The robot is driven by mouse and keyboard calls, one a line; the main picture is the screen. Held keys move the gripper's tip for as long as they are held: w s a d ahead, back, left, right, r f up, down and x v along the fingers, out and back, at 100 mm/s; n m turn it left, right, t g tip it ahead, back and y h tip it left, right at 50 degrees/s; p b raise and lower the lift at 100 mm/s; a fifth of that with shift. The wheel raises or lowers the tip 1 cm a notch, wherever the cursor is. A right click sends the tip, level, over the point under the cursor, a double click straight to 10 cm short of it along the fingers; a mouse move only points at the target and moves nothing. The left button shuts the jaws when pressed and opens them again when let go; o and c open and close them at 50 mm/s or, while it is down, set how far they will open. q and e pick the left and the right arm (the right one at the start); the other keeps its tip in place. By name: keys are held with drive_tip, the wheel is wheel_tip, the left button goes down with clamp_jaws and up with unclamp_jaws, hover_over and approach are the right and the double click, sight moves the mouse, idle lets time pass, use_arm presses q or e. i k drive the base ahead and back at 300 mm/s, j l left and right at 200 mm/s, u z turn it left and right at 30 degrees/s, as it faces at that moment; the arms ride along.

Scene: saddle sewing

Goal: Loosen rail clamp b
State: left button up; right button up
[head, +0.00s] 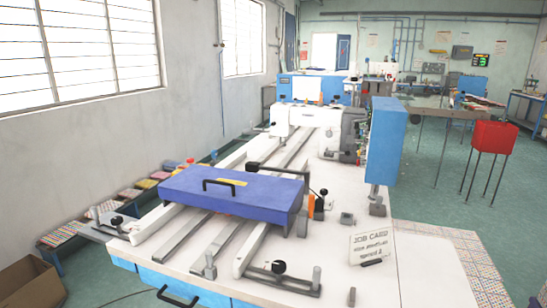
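Black-knobbed fittings that look like rail clamps sit around the saddle machine. One front fitting (280,268) lies across the near end of the right rail. A left fitting (117,222) is at the near left corner. Another black-knobbed lever (321,194) stands at the right end of the blue cover. No letter is readable on them, so I cannot tell which is clamp b, or whether any is tight or loose. The pale rails (178,236) run away from me under the blue cover (235,196). Neither of my grippers is in view.
A job card (371,247) stands on the white table (345,286) at right, near small metal posts (352,296). A tall blue box (385,140) rises behind it. A cardboard box (30,282) is on the floor at left. Floor at right is open around a red bin (494,137).

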sight(117, 221)
drive_tip(key=j+z, duration=0.15)
drive_tip(key=j, duration=0.45)
drive_tip(key=j+z, duration=0.2)
drive_tip(key=j, duration=0.35)
drive_tip(key=j+z, duration=0.15)
drive_tip(key=j, duration=0.4)
drive_tip(key=k+j+z, duration=0.2)
drive_tip(key=j, duration=0.35)
